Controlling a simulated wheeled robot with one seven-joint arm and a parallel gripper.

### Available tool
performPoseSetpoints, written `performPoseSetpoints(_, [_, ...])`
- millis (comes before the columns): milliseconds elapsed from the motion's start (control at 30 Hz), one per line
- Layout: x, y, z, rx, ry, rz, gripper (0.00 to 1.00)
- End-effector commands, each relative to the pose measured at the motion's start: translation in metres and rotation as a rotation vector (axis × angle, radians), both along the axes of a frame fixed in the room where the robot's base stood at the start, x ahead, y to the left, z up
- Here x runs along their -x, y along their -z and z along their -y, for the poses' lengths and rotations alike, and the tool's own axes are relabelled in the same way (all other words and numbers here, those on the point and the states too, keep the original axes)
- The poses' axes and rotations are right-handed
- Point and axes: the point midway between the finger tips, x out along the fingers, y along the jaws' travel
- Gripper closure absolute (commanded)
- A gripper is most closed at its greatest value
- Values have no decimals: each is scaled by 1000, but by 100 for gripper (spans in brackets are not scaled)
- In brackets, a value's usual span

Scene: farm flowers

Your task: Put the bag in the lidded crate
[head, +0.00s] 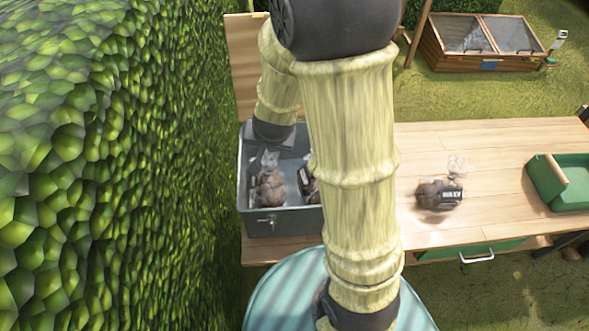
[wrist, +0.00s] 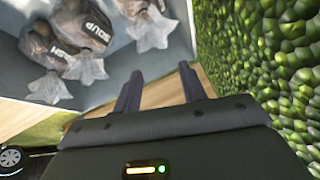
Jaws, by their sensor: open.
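The grey crate (head: 280,222) stands at the left end of the wooden table, open at the top; a wooden panel (head: 243,65) stands upright behind it, perhaps its lid. Clear bags of brown contents with dark labels lie inside, one of them (head: 270,188) near the front. The wrist view shows several bags, including one labelled SOUP (wrist: 88,40). Another such bag (head: 438,195) lies on the table, right of my arm. My gripper (wrist: 160,75) is open with nothing between its fingers, at the crate. My arm hides part of the crate.
A green open tray (head: 562,182) sits at the table's right end. The table top (head: 500,140) is clear around the loose bag. A leafy hedge (head: 110,150) rises close left of the crate. A wooden cold frame (head: 480,45) stands on the grass behind.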

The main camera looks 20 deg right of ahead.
Motion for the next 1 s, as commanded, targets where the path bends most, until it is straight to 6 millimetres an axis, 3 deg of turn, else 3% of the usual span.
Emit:
performPoseSetpoints(200, [79, -27, 7, 60, -299, -171, 58])
performPoseSetpoints(300, [110, -33, 16, 109, -389, -246, 58])
performPoseSetpoints(400, [126, -36, 23, 141, -432, -289, 58])
performPoseSetpoints(1000, [130, -36, 24, 148, -444, -301, 58])
